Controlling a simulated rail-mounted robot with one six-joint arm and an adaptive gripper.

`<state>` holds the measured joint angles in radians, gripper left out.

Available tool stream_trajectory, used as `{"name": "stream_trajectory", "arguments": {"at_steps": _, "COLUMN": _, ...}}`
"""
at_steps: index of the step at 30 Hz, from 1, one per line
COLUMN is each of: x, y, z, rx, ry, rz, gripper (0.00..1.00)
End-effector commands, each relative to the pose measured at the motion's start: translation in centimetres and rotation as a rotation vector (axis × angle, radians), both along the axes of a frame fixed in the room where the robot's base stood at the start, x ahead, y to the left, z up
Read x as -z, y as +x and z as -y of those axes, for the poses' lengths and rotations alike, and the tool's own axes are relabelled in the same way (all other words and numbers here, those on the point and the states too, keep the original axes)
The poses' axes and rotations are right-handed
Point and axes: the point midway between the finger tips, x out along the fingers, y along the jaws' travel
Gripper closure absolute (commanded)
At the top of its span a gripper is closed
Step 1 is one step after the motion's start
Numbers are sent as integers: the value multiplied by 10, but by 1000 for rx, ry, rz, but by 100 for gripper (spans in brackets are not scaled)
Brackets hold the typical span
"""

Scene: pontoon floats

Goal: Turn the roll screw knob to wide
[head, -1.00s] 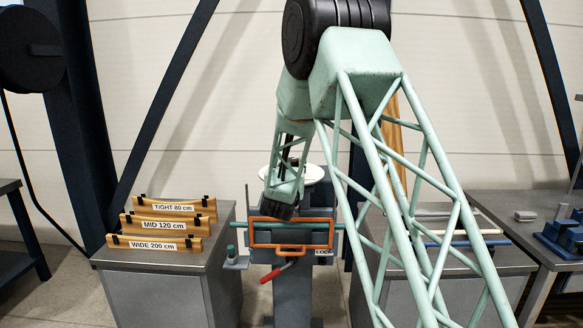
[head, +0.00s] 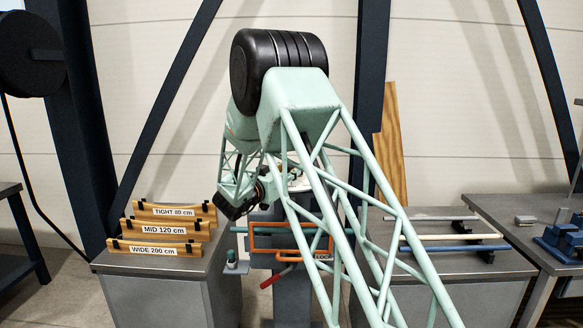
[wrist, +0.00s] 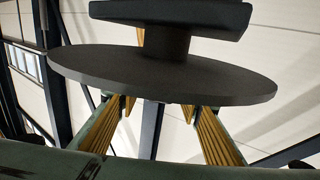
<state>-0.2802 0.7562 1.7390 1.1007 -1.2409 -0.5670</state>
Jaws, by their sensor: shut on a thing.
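In the wrist view, a dark round disc with a thick bar across it, seemingly the roll screw knob (wrist: 160,78), fills the space in front of my gripper (wrist: 158,108). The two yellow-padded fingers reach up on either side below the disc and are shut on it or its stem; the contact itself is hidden. In the head view my gripper (head: 272,188) points right at the top of the bending machine, left of the arm's lattice link. The knob is not clear there. A wooden gauge marked WIDE 200 cm (head: 157,249) lies on the left bench.
The machine has an orange frame (head: 254,243), a red handle (head: 275,276) and a LOCK label (head: 321,257). Gauges marked MID 120 cm (head: 160,231) and TIGHT 80 cm (head: 174,212) lie behind the WIDE one. Rods (head: 455,237) rest on the right bench.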

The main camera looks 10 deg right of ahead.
Motion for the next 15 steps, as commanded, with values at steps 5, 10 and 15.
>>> {"name": "stream_trajectory", "arguments": {"at_steps": 5, "x": -2, "y": 1, "z": -2, "rx": 84, "ry": 0, "rz": 1, "gripper": 78}}
{"name": "stream_trajectory", "arguments": {"at_steps": 10, "x": -2, "y": 1, "z": -1, "rx": 168, "ry": 0, "rz": 1, "gripper": 78}}
{"name": "stream_trajectory", "arguments": {"at_steps": 15, "x": -3, "y": 1, "z": -1, "rx": 248, "ry": 0, "rz": 3, "gripper": 78}}
